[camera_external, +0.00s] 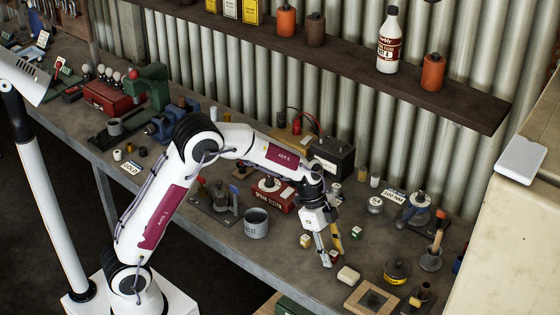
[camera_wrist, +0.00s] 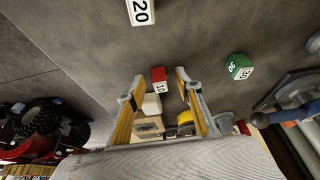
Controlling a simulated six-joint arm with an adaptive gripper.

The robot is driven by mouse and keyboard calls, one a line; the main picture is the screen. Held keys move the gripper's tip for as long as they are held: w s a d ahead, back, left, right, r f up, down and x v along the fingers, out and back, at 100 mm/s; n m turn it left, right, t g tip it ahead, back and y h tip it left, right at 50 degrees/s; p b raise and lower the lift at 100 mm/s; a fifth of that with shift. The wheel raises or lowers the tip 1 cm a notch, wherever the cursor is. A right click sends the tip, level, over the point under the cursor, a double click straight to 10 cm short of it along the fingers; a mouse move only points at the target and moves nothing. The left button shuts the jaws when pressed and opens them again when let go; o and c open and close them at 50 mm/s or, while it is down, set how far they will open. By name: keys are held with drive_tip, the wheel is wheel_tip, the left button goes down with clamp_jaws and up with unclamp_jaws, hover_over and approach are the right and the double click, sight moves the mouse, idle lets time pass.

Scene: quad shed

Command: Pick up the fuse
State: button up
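Three small numbered blocks look like fuses. A red one marked 10 (camera_wrist: 158,76) lies between my fingertips in the wrist view, with gaps on both sides; in the external view only a bit of red (camera_external: 334,254) shows by my fingers. A green one marked 30 (camera_wrist: 239,67) lies to the right, also in the external view (camera_external: 356,232). A pale one marked 20 (camera_wrist: 141,12) is at the top of the wrist view, and left of my gripper in the external view (camera_external: 305,241). My gripper (camera_external: 332,258) is open, pointing down at the bench. Contact with the red block cannot be told.
A cream block (camera_external: 348,274), a wooden frame (camera_external: 357,303) and a black and yellow tin (camera_external: 397,271) stand to the right. A grey mug (camera_external: 256,224) stands to the left. The black battery (camera_external: 331,159) is behind. The bench is bare around the numbered blocks.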

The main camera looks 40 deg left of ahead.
sight(332, 252)
drive_tip(key=c, duration=0.9)
drive_tip(key=shift+r, duration=0.1)
drive_tip(key=shift+r, duration=4.9)
